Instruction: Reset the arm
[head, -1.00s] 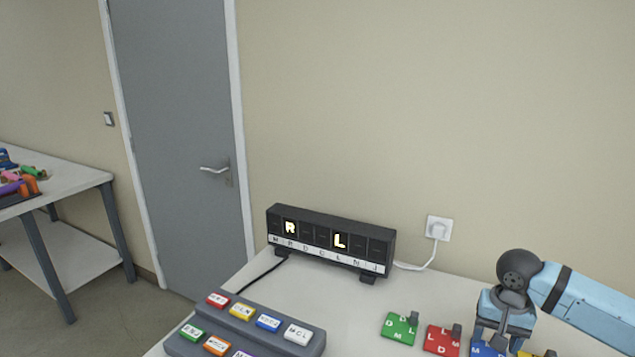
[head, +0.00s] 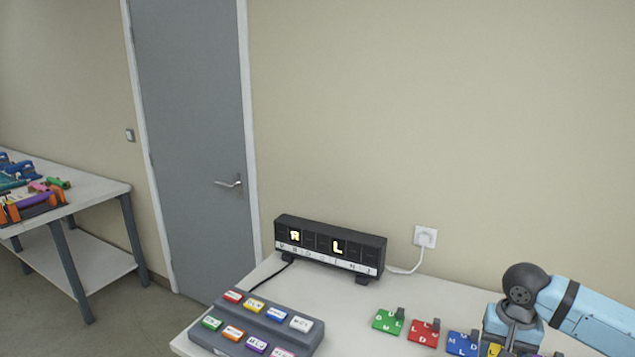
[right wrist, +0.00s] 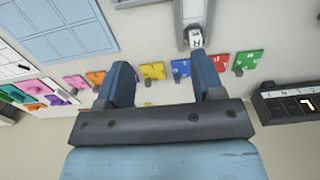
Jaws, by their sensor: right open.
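My right arm comes in from the right in the head view, and its gripper (head: 508,338) is low over the table among the coloured tiles. In the right wrist view my right gripper (right wrist: 160,85) has its two blue fingers wide apart. No held object shows between them. A row of tiles lies beyond the fingers, with a green tile (right wrist: 248,59), a red tile (right wrist: 219,62) and a blue tile (right wrist: 181,68). A pale part with a dark letter mark (right wrist: 195,38) shows near the right finger. My left gripper is not in view.
A black letter display (head: 330,243) with R and L lit stands at the table's back. A grey button panel (head: 258,325) with coloured keys is at the front left. A side table (head: 95,190) holds colourful items. A door and a wall socket (head: 425,237) are behind.

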